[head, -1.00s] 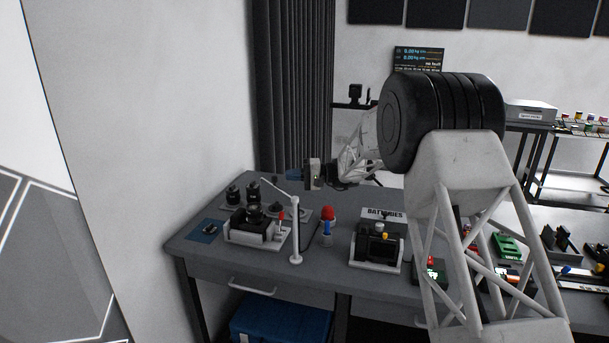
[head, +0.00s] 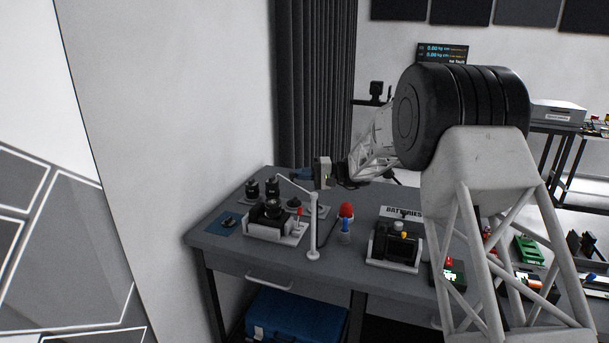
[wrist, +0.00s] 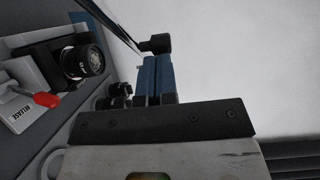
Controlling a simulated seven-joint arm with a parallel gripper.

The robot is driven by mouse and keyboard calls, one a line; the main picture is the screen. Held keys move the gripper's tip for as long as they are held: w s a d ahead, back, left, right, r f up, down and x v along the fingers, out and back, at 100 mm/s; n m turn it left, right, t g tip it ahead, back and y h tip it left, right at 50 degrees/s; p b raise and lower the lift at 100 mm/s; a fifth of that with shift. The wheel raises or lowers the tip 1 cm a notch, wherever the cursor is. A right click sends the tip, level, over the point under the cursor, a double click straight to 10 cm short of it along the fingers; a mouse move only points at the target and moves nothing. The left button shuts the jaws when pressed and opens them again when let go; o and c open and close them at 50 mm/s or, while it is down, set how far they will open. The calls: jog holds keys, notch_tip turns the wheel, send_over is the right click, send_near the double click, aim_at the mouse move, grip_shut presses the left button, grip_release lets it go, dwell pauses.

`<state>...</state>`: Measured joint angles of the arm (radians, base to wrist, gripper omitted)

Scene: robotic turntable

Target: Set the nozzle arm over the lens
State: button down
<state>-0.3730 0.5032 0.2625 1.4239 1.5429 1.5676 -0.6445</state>
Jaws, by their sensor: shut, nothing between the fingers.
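The nozzle arm (head: 296,185) is a thin white bar on an upright white post (head: 314,228). It slants back and left from the post top. The lens (head: 272,208) is black and sits in a clamp fixture (head: 262,228) left of the post; it also shows in the wrist view (wrist: 82,62). My gripper (head: 297,176) is behind the nozzle arm, near its free end. In the wrist view its blue fingers (wrist: 155,62) are together and empty. A dark nozzle tip (wrist: 156,43) appears by the fingertips, to the right of the lens; contact is unclear.
A red release lever (wrist: 46,100) is on the fixture. Black cylinders (head: 252,189) stand behind it. A red-topped bottle (head: 346,212) and a second black fixture (head: 397,243) stand to the right. A blue pad (head: 225,224) lies at the left table edge.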

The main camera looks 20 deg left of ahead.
jog(key=shift+s+a+g, duration=0.3)
jog(key=shift+s+a, duration=0.2)
jog(key=shift+a, duration=0.1)
jog(key=w+d, duration=0.8)
jog(key=d, duration=0.2)
jog(key=shift+w+d+r, duration=0.2)
jog(key=shift+w, duration=0.15)
jog(key=shift+s+d+r, duration=0.1)
